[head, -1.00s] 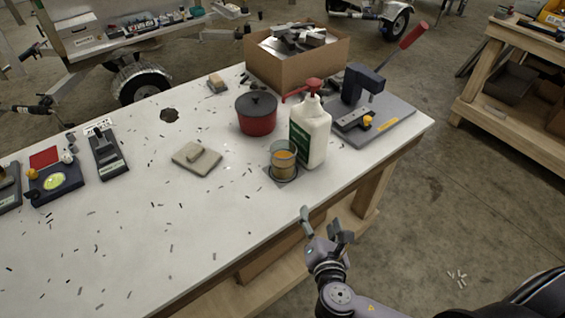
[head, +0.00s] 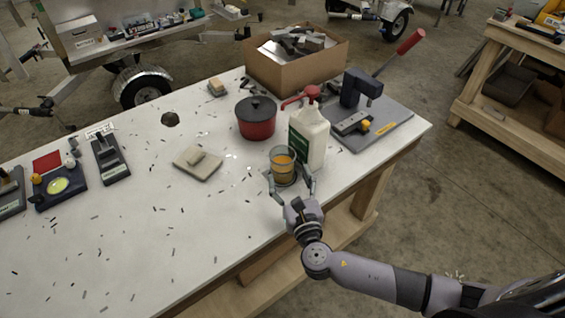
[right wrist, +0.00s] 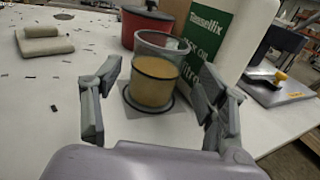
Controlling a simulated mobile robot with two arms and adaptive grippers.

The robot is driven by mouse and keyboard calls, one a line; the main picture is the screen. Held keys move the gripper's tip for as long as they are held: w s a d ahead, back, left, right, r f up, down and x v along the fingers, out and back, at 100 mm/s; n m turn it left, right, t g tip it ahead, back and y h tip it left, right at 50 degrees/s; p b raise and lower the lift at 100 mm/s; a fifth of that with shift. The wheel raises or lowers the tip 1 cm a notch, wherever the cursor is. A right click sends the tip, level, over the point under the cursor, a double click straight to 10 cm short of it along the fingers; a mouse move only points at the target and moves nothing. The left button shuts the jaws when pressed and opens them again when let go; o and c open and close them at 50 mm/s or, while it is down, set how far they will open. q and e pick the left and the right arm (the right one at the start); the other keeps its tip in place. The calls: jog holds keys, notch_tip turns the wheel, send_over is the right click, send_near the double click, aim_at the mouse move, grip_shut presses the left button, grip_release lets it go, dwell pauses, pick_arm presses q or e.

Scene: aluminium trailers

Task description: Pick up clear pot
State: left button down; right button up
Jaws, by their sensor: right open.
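The clear pot (head: 283,166) is a see-through cup with amber contents. My left gripper is not in view.
A white pump bottle (head: 311,135) stands close behind and right of the pot. A red lidded pot (head: 256,118) is farther back. A lever press (head: 362,112) and a cardboard box (head: 297,65) are beyond.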

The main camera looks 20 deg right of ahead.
aim_at(285, 169)
jog(key=w+p, duration=0.1)
jog(key=w, duration=0.4)
jog(key=shift+w+f, duration=0.1)
jog(key=shift+w, duration=0.3)
jog(key=shift+s, duration=0.1)
jog(key=shift+c, duration=0.4)
jog(key=c, duration=0.9)
jog(key=shift+c, duration=0.8)
